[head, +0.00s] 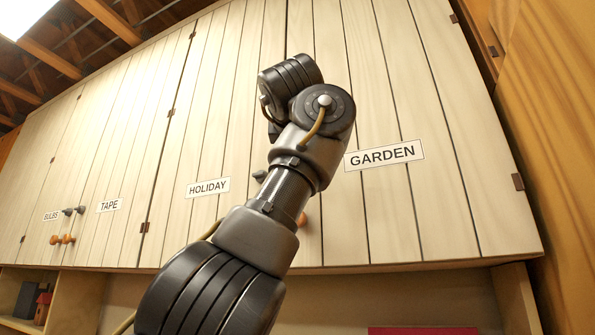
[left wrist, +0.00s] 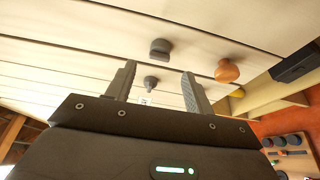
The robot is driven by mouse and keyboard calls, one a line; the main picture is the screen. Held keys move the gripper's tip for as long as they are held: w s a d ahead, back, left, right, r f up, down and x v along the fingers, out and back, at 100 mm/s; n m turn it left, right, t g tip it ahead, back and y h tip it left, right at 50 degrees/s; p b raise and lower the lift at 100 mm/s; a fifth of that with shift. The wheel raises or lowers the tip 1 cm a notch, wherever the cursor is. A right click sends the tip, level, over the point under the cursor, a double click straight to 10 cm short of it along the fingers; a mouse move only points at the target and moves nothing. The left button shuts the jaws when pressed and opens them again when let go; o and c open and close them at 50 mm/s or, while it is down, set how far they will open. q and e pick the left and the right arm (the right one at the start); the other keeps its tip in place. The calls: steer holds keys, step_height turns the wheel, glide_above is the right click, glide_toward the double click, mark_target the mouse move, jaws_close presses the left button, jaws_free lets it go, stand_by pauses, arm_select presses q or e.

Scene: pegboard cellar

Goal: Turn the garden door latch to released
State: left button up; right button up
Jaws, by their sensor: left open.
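The cream garden door (head: 400,215), labelled GARDEN (head: 384,156), is shut in the head view. Its dark latch is hidden behind my left arm there. The left wrist view shows a blocky dark latch (left wrist: 160,49), which looks like the garden one, just beyond my open, empty left gripper (left wrist: 159,70). The fingers stand either side of its line, apart from it. Another dark latch (left wrist: 150,83) shows between the fingers, farther off; in the head view it peeks out left of my arm (head: 260,175). The garden door's orange knob (head: 302,219) also shows in the wrist view (left wrist: 227,71).
HOLIDAY (head: 208,187), TAPE (head: 109,205) and BULBS (head: 51,216) doors line the cabinet to the left, with similar latches and knobs. A wooden panel (head: 555,120) stands at the right. An open shelf (head: 75,300) lies below.

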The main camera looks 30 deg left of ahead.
arm_select(q)
steer(key=s, duration=0.1)
steer(key=s+b, duration=0.1)
steer(key=s, duration=0.1)
steer(key=s+b, duration=0.1)
steer(key=s, duration=0.1)
steer(key=shift+d+f, duration=0.3)
steer(key=shift+a, duration=0.1)
